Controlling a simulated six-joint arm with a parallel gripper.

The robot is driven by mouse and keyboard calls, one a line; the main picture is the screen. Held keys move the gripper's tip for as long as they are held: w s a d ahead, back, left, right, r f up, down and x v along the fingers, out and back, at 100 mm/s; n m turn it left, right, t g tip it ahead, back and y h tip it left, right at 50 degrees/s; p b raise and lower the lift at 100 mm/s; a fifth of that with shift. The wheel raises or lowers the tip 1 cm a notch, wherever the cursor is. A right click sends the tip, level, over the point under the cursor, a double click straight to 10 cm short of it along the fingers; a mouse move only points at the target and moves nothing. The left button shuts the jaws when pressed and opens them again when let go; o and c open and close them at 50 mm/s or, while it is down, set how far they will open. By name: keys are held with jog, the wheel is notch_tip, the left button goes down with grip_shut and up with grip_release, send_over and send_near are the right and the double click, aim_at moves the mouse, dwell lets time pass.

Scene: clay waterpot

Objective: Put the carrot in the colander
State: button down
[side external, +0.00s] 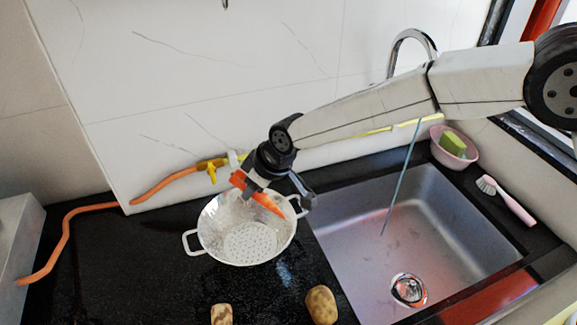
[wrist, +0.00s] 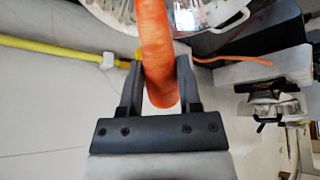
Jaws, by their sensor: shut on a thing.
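The white colander (side external: 247,243) with two handles stands on the black counter, left of the sink. My gripper (side external: 246,184) is over the far side of the colander and is shut on the orange carrot (side external: 265,201). The carrot slants down to the right over the colander's opening, and I cannot tell whether it touches the colander. In the wrist view the carrot (wrist: 157,50) is between the two fingers of my gripper (wrist: 160,85), its thick end near the palm. Part of the colander (wrist: 195,12) shows at the top of that view.
Two potatoes (side external: 321,304) (side external: 221,314) lie on the counter in front of the colander. The sink (side external: 425,215) is to the right. A pink bowl (side external: 446,150) with a sponge and a brush (side external: 506,199) are beyond it. An orange hose (side external: 65,240) runs along the left.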

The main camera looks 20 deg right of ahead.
aim_at(255, 197)
jog(key=shift+f, duration=1.9)
jog(key=shift+c, duration=1)
grip_release()
jog(key=shift+r, duration=0.15)
jog(key=shift+v, duration=3.8)
jog(key=shift+d, duration=0.1)
